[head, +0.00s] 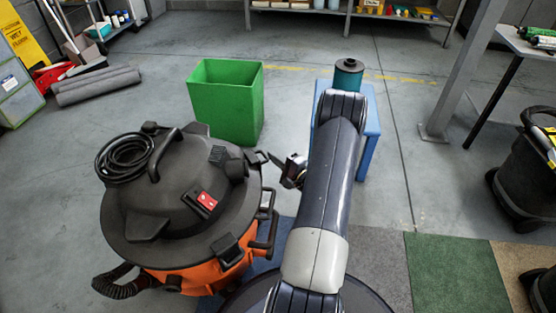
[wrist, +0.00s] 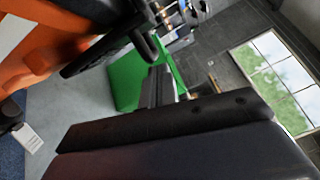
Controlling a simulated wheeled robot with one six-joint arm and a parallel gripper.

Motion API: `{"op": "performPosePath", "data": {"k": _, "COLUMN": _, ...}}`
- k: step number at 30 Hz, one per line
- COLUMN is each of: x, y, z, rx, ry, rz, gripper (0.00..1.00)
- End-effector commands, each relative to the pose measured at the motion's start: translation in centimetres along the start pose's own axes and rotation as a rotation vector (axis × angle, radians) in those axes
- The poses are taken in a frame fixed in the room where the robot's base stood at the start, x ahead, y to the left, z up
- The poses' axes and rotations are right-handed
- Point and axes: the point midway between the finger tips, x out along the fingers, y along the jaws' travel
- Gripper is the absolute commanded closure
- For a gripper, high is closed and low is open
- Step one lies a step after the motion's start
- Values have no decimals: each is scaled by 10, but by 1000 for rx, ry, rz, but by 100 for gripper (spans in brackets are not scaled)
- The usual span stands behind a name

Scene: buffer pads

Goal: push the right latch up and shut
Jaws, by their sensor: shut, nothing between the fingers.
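The orange and black vacuum (head: 180,210) stands at left of centre in the head view. On the right side of its lid is a black latch (head: 257,158). Another black latch (head: 228,248) is at the lid's front, beside a black bar loop (head: 268,225). My gripper (head: 281,165) is shut and empty, just right of the right-side latch; I cannot tell whether they touch. In the wrist view the gripper (wrist: 158,85) points up past a dark bar (wrist: 105,45) on the orange drum (wrist: 40,50). How far the right latch is closed is unclear.
A green bin (head: 225,105) stands behind the vacuum. A blue stool (head: 370,135) with a dark teal canister (head: 347,75) is behind my arm. Black hose (head: 125,287) lies at the vacuum's lower left. Floor between bin and stool is clear.

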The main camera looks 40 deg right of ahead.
Motion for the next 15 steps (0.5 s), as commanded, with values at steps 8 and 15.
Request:
{"op": "performPosePath", "data": {"k": 8, "x": 1, "y": -2, "z": 4, "rx": 2, "ry": 0, "rz": 0, "gripper": 100}}
{"op": "performPosePath", "data": {"k": 15, "x": 1, "y": -2, "z": 5, "rx": 2, "ry": -1, "rz": -1, "gripper": 100}}
